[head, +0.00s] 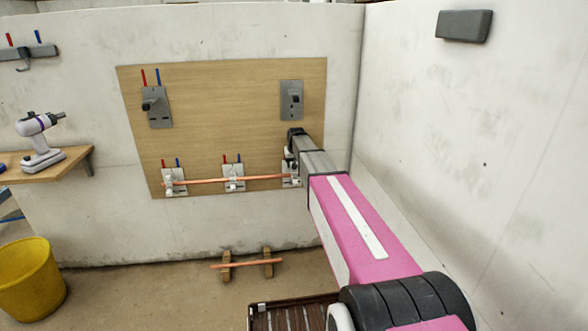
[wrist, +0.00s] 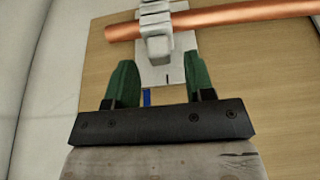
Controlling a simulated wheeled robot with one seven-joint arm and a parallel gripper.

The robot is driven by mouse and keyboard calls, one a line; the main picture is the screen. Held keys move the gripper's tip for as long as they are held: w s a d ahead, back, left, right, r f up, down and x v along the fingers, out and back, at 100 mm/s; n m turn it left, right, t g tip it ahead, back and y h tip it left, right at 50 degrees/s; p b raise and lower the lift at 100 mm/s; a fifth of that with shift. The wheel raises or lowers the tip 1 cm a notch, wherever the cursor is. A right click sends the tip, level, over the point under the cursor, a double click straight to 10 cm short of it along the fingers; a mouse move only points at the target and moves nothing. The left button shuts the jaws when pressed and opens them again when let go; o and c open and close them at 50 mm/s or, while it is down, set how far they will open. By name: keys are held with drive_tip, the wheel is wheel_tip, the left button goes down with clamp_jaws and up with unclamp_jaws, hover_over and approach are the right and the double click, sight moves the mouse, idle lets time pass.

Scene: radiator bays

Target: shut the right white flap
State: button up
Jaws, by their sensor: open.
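The right white flap (wrist: 156,28) is on the right-hand white bracket (wrist: 182,66) at the end of the copper pipe (wrist: 240,14). In the wrist view a white piece crosses in front of the pipe, with a blockier white part beside it; I cannot tell whether the flap is fully shut. In the head view this bracket (head: 290,182) is partly hidden by my arm. My gripper (wrist: 162,66) is open and empty, its two green fingers apart and pointing at the bracket. Whether they touch it is unclear.
The copper pipe also runs across the middle bracket (head: 234,184) and left bracket (head: 172,188) on the wooden panel (head: 220,120). A grey valve plate (head: 291,100) is above the right bracket. The side wall (head: 450,150) stands close on the right.

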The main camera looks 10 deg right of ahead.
drive_tip(key=v, duration=0.7)
drive_tip(key=shift+s+r, duration=0.1)
drive_tip(key=s+f+g, duration=0.1)
drive_tip(key=s+f, duration=0.4)
drive_tip(key=s, duration=0.8)
drive_tip(key=s+f+g, duration=0.1)
drive_tip(key=s+f, duration=0.5)
drive_tip(key=s, duration=0.7)
drive_tip(key=s+f+g, duration=0.1)
drive_tip(key=s+f, duration=0.4)
drive_tip(key=s, duration=0.8)
drive_tip(key=shift+s+f+g, duration=0.15)
drive_tip(key=shift+f+g, duration=0.1)
drive_tip(key=shift+g, duration=0.15)
